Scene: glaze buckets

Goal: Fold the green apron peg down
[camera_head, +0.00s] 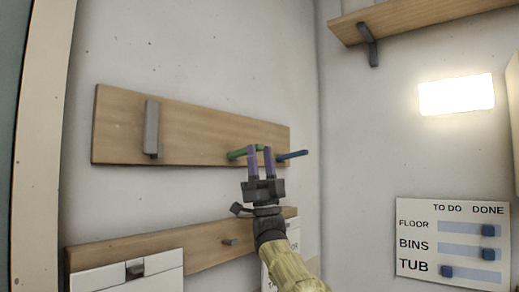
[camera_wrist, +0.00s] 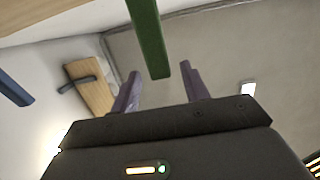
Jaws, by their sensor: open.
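The green peg (camera_head: 240,152) sticks out from the upper wooden board (camera_head: 200,127) on the wall, roughly level. In the wrist view the green peg (camera_wrist: 149,38) comes down from the top edge, its end just above and between the finger tips. My gripper (camera_head: 260,150) is open, with two purple fingers pointing up at the peg. In the head view the fingers partly cover the peg's right end. I cannot tell whether they touch it. The gripper also shows in the wrist view (camera_wrist: 160,82).
A blue peg (camera_head: 292,154) sticks out close to the right of my fingers. A grey peg (camera_head: 152,128) lies upright against the board at left. A lower board (camera_head: 190,244) with small hooks is below. A shelf (camera_head: 420,18) is at upper right; a chart (camera_head: 452,240) hangs below it.

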